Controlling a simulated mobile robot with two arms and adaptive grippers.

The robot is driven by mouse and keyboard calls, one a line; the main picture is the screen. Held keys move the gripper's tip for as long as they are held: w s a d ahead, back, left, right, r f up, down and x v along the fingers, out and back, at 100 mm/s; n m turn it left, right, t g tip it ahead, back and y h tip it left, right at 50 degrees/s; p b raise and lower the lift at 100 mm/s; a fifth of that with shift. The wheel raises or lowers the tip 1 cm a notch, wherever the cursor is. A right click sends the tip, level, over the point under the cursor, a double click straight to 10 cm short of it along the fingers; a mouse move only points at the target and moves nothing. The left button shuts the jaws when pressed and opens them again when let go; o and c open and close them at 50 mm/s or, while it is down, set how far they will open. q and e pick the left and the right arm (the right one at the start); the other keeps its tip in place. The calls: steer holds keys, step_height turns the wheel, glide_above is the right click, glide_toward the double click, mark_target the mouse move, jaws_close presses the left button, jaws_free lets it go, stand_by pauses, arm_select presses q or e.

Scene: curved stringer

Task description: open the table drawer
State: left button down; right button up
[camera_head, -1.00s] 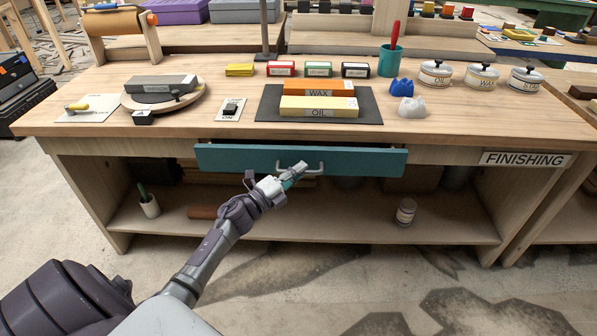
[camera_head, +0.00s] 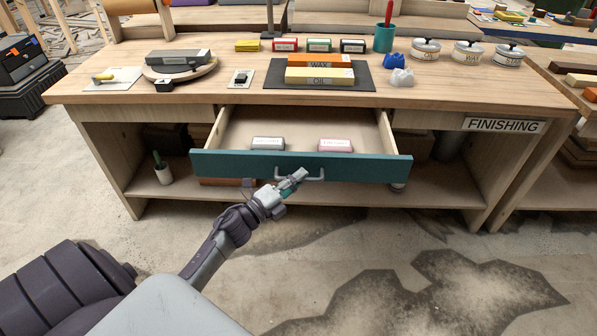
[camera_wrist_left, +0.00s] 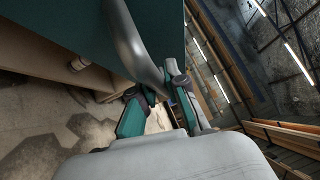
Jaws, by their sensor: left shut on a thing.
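The table drawer (camera_head: 240,163) has a teal front and stands pulled out from the wooden workbench, with its bare wooden inside in view. A grey block (camera_head: 268,144) and a pink block (camera_head: 335,145), both with white labels, lie in it. My right gripper is in neither view.
The workbench top (camera_head: 200,101) holds a dark mat with orange and yellow blocks, several small boxes, a teal cup (camera_head: 384,39) and white tins (camera_head: 466,53). A lower shelf (camera_head: 440,195) lies under the drawer. The floor in front is clear.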

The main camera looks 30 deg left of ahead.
arm_select(q)
steer(key=shift+s, duration=0.15)
steer(key=c, duration=1.2)
jaws_free()
steer(key=v, duration=1.2)
steer(key=shift+f, duration=0.1)
